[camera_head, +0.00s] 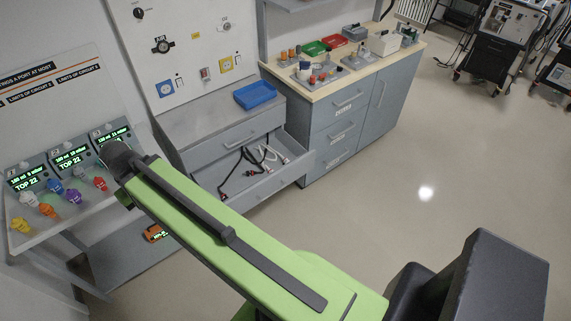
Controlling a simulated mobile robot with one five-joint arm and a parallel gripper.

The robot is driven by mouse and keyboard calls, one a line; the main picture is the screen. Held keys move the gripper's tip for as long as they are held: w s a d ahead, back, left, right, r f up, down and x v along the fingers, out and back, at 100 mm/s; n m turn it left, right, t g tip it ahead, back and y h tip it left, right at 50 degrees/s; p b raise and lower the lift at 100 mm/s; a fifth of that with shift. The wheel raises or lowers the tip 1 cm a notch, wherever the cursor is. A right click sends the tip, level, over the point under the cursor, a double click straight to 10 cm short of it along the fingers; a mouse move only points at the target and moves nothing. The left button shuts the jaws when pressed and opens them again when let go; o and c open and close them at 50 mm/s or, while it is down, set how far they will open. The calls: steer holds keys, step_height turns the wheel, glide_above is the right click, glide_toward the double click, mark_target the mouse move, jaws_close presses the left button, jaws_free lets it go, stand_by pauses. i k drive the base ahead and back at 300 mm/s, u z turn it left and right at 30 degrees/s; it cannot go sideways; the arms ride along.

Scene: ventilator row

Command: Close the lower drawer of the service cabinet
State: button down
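The grey service cabinet (200,127) stands left of the middle, with its upper drawer (238,139) shut. Its lower drawer (283,180) is pulled out, and its front panel juts toward the lower right. Red, black and white cables (262,160) lie inside the open drawer. My green arm reaches from the lower right to the upper left, passing in front of the cabinet's lower left part. The arm ends in a dark joint by the display panel. My gripper's fingers do not show, so whether they are open or shut is hidden.
A blue tray (255,94) sits on the cabinet. A panel with green displays (68,160) and colored knobs (74,196) is at left. A wood-topped counter (318,90) adjoins the cabinet at right. Open floor (425,160) lies right of the drawer.

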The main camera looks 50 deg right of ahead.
mark_target(244, 193)
steer(key=z, duration=0.05)
steer(key=i, duration=1.7)
steer(key=z, duration=1.55)
